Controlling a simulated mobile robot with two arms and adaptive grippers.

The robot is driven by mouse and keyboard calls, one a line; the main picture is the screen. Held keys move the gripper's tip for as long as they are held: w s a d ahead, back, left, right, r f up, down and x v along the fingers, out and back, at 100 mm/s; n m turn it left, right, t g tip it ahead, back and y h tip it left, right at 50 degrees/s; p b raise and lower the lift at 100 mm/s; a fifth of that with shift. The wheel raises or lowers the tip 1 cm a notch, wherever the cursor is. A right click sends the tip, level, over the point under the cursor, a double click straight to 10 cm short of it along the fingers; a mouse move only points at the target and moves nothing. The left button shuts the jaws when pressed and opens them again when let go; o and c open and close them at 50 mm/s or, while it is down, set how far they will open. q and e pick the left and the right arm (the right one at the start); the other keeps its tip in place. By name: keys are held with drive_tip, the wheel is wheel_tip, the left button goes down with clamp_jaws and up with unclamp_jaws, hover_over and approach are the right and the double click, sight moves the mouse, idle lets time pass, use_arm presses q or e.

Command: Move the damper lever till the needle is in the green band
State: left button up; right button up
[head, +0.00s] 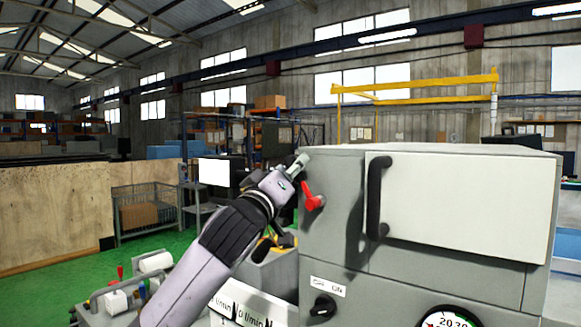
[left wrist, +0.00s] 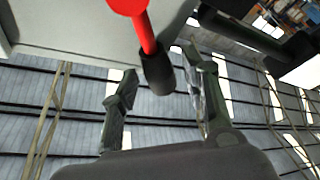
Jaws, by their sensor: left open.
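The damper lever (head: 314,201), with a red hub and shaft, is on the left part of the grey machine's front. Its black end grip is hidden in the head view but shows in the left wrist view (left wrist: 157,74). My left gripper (head: 300,161) is open at the lever's upper end. In the left wrist view the fingers (left wrist: 160,68) stand on either side of the black grip; I cannot tell whether either touches it. A round dial (head: 449,320) is cut off at the bottom edge of the head view, so needle and green band cannot be read. My right gripper is out of view.
The machine's white door (head: 470,205) has a black vertical handle (head: 376,195) right of the lever. A black OFF/ON knob (head: 323,305) is below. More equipment (head: 125,295) stands at lower left. Green floor is open at left.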

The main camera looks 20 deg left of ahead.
use_arm(q)
clamp_jaws()
idle(0.5)
idle(0.3)
